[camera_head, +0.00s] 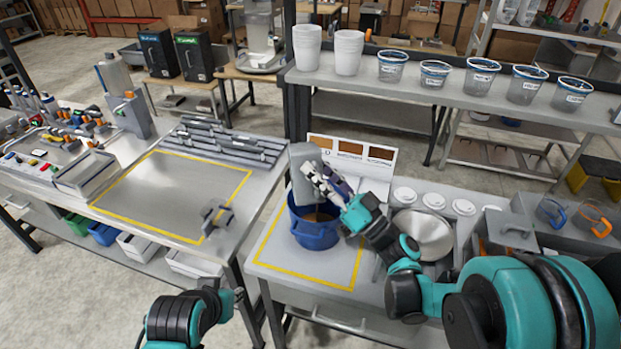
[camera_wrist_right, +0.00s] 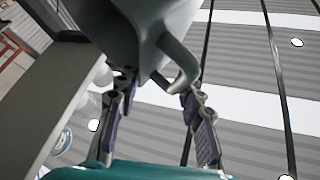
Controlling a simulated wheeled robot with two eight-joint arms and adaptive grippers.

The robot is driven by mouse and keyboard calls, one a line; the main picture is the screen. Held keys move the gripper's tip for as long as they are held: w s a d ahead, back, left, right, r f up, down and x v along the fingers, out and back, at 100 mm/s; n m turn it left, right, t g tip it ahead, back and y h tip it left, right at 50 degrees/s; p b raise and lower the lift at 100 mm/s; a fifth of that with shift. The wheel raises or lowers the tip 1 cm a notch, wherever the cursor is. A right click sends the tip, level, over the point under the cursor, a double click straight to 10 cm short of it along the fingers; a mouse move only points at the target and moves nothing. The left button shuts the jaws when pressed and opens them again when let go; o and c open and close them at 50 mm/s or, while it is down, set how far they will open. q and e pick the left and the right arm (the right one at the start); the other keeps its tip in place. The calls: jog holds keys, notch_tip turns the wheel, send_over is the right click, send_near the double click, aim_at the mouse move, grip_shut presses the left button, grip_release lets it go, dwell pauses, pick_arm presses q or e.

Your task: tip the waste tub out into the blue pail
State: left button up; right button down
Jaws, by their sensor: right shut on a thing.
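The grey waste tub (camera_head: 303,160) is held up above the back of the blue pail (camera_head: 316,238), tilted. My right gripper (camera_head: 322,180) is shut on the tub by its handle; in the right wrist view the tub (camera_wrist_right: 120,25) and its handle (camera_wrist_right: 182,65) show at the fingers (camera_wrist_right: 160,105). The pail stands upright inside the yellow outline on the right bench, with some brown matter visible inside. The tub's mouth and contents are hidden. My left gripper (camera_head: 233,298) is low at the bottom left, away from both; its fingers are too small to judge.
A metal bowl (camera_head: 422,234) and several white lids stand right of the pail. A label board (camera_head: 350,158) stands behind it. A shelf above holds several clear cups and white tubs (camera_head: 348,52). The left bench's yellow-outlined area (camera_head: 175,190) is mostly clear.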

jog(key=shift+w+d+f+m+t+h+b, duration=0.15)
jog(key=shift+d+m+t+h+b, duration=0.1)
jog(key=shift+d+m+t+b, duration=0.95)
jog(key=shift+w+d+f+m+t+h+b, duration=0.15)
jog(key=shift+d+m+t+h+b, duration=0.1)
jog(key=shift+d+m+t+b, duration=0.9)
jog(key=shift+a+r+m+g+p, duration=0.1)
jog(key=shift+a+m+g+p, duration=0.15)
jog(key=shift+p, duration=0.1)
